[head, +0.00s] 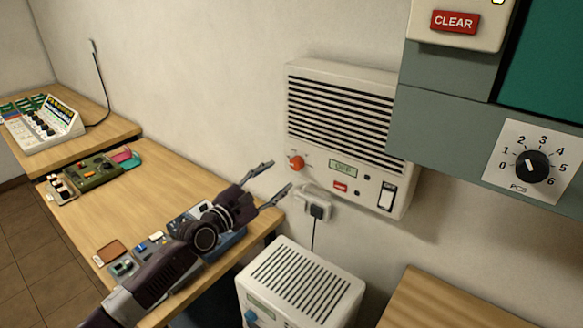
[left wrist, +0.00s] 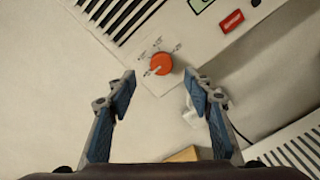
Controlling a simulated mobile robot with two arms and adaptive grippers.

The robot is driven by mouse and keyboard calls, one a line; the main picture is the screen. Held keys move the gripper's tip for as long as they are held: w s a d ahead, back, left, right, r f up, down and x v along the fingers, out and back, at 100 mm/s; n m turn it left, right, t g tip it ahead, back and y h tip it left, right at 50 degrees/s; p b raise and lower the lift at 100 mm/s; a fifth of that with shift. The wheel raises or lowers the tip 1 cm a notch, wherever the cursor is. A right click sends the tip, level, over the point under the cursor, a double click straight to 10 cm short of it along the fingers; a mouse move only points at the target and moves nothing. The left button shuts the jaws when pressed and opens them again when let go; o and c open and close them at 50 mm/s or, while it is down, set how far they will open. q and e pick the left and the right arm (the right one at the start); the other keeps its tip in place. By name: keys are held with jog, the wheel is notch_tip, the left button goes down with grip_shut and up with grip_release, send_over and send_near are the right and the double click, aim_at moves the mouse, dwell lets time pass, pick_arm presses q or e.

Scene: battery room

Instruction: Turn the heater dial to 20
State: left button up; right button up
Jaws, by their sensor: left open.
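The wall heater (head: 341,125) is a white box with black slots, mounted on the wall right of centre in the head view. Its orange-red dial (head: 296,162) sits at the lower left of its front. In the left wrist view the dial (left wrist: 161,63) shows above and between the fingertips, with small marks around it too small to read. My left gripper (head: 275,182) is open and empty, just left of and below the dial in the head view. The left wrist view shows its two blue-padded fingers (left wrist: 163,88) apart, not touching the dial. My right gripper is not in view.
A display, red button (head: 340,187) and rocker switch (head: 387,196) lie right of the dial. A plugged socket (head: 316,211) is below the heater. A white slotted unit (head: 300,286) stands underneath. Wooden benches (head: 165,182) with devices are at left. A grey panel with a black knob (head: 532,166) is at right.

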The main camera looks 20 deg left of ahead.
aim_at(295, 165)
pick_arm(q)
jog(key=shift+x, duration=3.7)
jog(key=shift+d+f, duration=0.1)
jog(key=shift+c, duration=0.3)
jog(key=c, duration=1.1)
jog(key=shift+m+b, duration=0.3)
